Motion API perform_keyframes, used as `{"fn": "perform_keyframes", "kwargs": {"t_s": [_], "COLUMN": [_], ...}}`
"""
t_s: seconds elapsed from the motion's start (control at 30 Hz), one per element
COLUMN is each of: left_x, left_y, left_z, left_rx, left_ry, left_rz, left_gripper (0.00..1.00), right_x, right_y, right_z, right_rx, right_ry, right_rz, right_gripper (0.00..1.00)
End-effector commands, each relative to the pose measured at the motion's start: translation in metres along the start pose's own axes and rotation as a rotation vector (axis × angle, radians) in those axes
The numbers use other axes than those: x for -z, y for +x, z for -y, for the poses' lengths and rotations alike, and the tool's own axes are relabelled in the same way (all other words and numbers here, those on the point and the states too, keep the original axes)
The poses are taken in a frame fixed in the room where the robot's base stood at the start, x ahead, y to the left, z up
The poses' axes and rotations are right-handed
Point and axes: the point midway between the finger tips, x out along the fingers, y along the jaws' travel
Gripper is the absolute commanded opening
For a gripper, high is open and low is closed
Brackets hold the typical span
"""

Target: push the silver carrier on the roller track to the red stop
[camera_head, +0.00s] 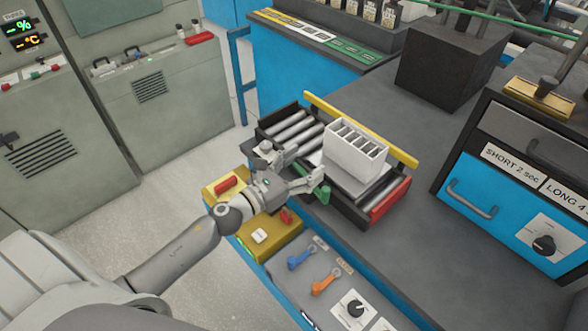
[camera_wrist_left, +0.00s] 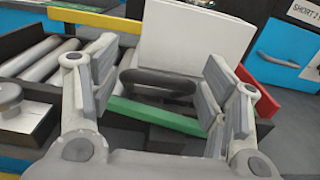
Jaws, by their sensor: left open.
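The silver carrier (camera_head: 346,183) sits on the roller track and bears a white box with open slots (camera_head: 352,152). Bare rollers (camera_head: 290,130) lie to its left. The red stop (camera_head: 389,199) is at the track's right end; a gap with rollers shows between it and the carrier. My left gripper (camera_head: 298,170) is open at the near side of the track, close to the carrier. In the left wrist view a dark handle-like loop (camera_wrist_left: 158,84) shows between its spread fingers, in front of the white box (camera_wrist_left: 195,45). Contact cannot be told. My right gripper is not in view.
A yellow rail (camera_head: 360,130) runs behind the track, and a green bar (camera_wrist_left: 160,115) lies along its near side. A yellow control box (camera_head: 275,243) and blue and orange levers (camera_head: 326,281) are in front. A blue-fronted oven (camera_head: 500,205) stands right; grey bench lies between.

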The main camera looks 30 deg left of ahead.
Motion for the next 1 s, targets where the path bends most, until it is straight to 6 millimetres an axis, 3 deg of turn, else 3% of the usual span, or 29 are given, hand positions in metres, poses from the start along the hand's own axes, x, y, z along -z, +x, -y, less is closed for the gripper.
{"fn": "perform_keyframes", "kwargs": {"t_s": [0.17,0.7,1.0], "left_x": [0.002,0.001,0.000], "left_y": [-0.016,-0.103,-0.119], "left_z": [0.001,0.000,0.001], "left_rx": [-0.001,-0.001,0.001], "left_ry": [-0.004,-0.003,0.000], "left_rz": [-0.002,-0.001,0.001], "left_gripper": [0.70,0.70,0.70], "right_x": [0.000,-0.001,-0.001], "right_y": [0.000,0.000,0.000], "right_z": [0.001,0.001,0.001], "right_rx": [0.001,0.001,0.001], "right_ry": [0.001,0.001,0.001], "right_rz": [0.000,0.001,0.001], "right_gripper": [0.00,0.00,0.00]}}
